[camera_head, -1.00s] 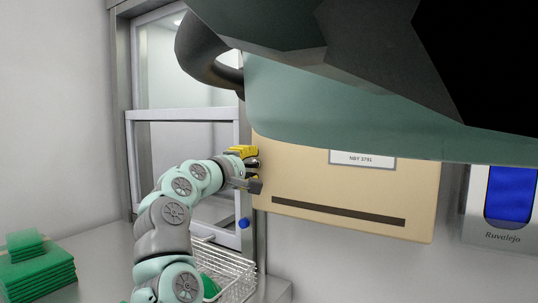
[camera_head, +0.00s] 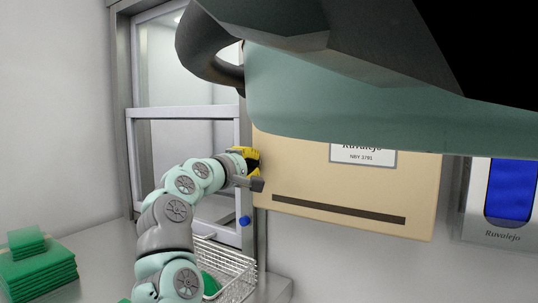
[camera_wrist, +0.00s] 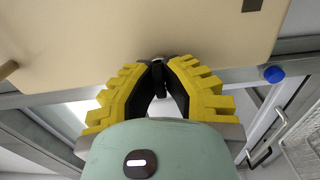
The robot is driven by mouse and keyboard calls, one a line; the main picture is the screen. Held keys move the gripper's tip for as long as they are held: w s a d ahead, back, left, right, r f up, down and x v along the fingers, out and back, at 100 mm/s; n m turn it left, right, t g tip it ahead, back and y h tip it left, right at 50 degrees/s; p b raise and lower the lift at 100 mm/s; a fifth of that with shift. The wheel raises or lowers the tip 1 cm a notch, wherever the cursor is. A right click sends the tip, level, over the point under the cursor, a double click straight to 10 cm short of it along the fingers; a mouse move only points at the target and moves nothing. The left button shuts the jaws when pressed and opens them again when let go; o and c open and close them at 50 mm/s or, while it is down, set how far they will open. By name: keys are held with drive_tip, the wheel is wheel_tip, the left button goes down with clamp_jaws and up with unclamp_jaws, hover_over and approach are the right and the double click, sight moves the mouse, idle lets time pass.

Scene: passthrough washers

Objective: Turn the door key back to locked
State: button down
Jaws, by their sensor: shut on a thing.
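The pass-through door (camera_head: 183,112) is a grey-framed glass panel in the wall. My gripper (camera_wrist: 160,68) has yellow ridged fingers, and their tips are closed together at the edge of the beige box. A small grey and dark piece, which looks like the door key (camera_wrist: 159,58), shows between the fingertips; most of it is hidden, and I cannot tell its turn angle. In the head view my gripper (camera_head: 254,160) is at the door's right frame, beside the beige box, and the key is hidden there.
The beige box (camera_head: 340,190) hangs on the wall close to my gripper. A blue knob (camera_head: 244,221) sits low on the frame. A wire basket (camera_head: 235,265) stands below, with green things in it. Green stacks (camera_head: 38,270) lie at left. A blue-fronted dispenser (camera_head: 510,190) hangs at right.

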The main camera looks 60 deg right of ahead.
drive_tip(key=shift+f+b, duration=0.15)
drive_tip(key=shift+b, duration=0.15)
drive_tip(key=shift+m+b, duration=0.3)
drive_tip(key=shift+b, duration=0.05)
drive_tip(key=m+b, duration=0.2)
drive_tip(key=b, duration=0.1)
drive_tip(key=shift+f, duration=0.2)
drive_tip(key=m+b, duration=0.6)
drive_tip(key=b, duration=0.1)
drive_tip(key=shift+b, duration=0.3)
drive_tip(key=m+b, duration=0.3)
drive_tip(key=m, duration=0.1)
drive_tip(key=shift+m+b, duration=0.35)
drive_tip(key=shift+m, duration=0.05)
drive_tip(key=shift+r+m+b, duration=0.2)
drive_tip(key=shift+m+b, duration=0.9)
drive_tip(key=shift+m, duration=1.1)
